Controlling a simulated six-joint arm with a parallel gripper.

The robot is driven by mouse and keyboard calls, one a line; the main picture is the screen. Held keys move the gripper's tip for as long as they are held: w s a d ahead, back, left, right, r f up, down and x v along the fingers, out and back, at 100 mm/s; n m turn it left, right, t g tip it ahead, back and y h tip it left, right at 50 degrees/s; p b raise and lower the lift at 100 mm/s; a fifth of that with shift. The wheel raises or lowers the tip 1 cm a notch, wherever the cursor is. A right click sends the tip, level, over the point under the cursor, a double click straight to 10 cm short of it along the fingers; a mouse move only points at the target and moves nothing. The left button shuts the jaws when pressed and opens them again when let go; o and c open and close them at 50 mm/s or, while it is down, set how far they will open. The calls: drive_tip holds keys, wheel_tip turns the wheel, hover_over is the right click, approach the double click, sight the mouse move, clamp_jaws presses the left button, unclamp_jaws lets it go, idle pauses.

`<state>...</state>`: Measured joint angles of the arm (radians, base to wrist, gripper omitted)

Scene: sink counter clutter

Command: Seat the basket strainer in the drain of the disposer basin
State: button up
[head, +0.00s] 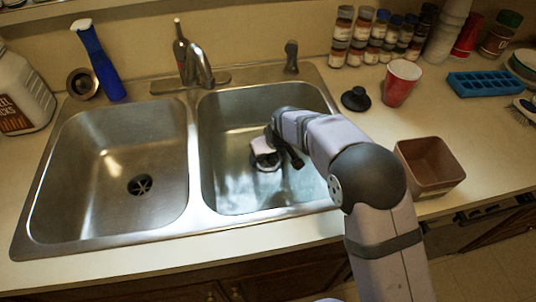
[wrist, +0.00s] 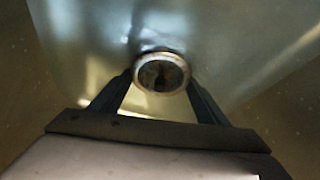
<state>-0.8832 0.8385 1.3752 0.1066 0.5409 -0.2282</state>
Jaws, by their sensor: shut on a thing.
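My gripper (wrist: 161,80) is inside the right basin (head: 229,196), low over its floor. In the wrist view its two dark fingers close on opposite sides of a round metal-rimmed piece with a dark centre, which looks like the basket strainer (wrist: 161,58). In the head view the gripper (head: 268,160) largely covers this piece. The right basin's floor looks bluish and shiny, perhaps wet; its drain is not clearly visible. The left basin (head: 95,150) has an open dark drain (head: 140,185) with radial lines, like a disposer opening.
A faucet (head: 195,65) stands behind the divider. A round metal piece (head: 82,83), blue bottle (head: 97,60) and white jug (head: 22,95) are at left. A black stopper (head: 355,98), red cup (head: 402,82), brown box (head: 429,167) and blue tray (head: 487,85) are at right.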

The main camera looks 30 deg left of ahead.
drive_tip(key=shift+f, duration=0.35)
drive_tip(key=o, duration=1.1)
drive_tip(key=shift+r, duration=0.1)
drive_tip(key=shift+b+v, duration=0.65)
drive_tip(key=shift+v, duration=3)
